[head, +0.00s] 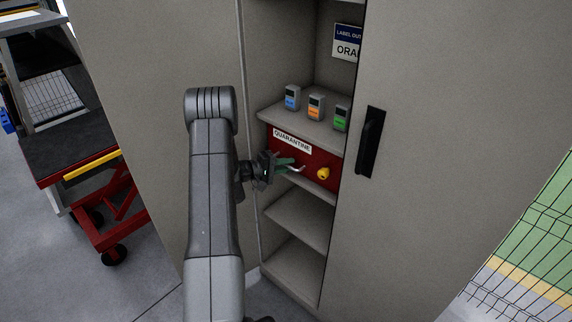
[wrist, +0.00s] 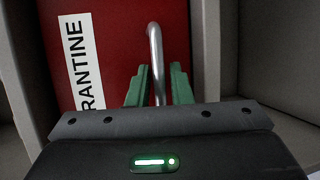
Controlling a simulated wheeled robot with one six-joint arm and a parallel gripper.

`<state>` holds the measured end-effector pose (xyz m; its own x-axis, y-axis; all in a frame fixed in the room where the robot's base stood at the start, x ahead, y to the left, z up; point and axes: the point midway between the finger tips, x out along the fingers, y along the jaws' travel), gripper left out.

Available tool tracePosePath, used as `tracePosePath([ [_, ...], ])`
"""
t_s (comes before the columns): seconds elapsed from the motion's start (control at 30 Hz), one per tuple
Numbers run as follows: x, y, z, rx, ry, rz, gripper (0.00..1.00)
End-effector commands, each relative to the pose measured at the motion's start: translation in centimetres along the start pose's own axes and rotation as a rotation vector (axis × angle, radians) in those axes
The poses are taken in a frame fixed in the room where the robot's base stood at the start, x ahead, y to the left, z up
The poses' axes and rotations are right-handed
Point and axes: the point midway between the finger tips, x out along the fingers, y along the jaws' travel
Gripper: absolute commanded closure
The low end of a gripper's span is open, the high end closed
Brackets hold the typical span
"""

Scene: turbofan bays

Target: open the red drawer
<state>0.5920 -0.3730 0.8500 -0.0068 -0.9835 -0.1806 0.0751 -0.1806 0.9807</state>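The red drawer (head: 312,164) sits in the cabinet below the middle shelf, with a white QUARANTINE label. Its front looks flush with the shelf, so it looks shut. A silver bar handle (head: 299,169) is on its front; it also shows in the wrist view (wrist: 155,45). My gripper (head: 287,165) is at the handle. In the wrist view its green fingers (wrist: 159,80) stand on either side of the bar, with narrow gaps, so it looks open around the handle. Where the bar's lower end meets the drawer is hidden by my gripper.
A yellow knob (head: 323,173) sits on the drawer front, right of the handle. Three small devices stand on the shelf (head: 287,118) above. The right cabinet door (head: 440,150) with a black handle (head: 371,142) borders the opening. A red cart (head: 110,205) stands at left.

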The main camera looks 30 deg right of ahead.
Motion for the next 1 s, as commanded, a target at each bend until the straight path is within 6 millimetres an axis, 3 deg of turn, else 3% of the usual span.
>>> tracePosePath([
  [0.23, 0.1, 0.0, 0.0, 0.0, 0.0, 0.0, 0.81],
  [0.33, 0.1, 0.0, 0.0, 0.0, 0.0, 0.0, 1.0],
  [0.67, -0.3, -0.2, 0.1, 0.0, 0.0, 0.0, 1.0],
  [0.87, -2.6, -1.1, 1.0, 0.0, 0.003, 0.0, 1.0],
  [1.0, -5.6, -2.0, 2.2, 0.001, 0.005, 0.0, 1.0],
])
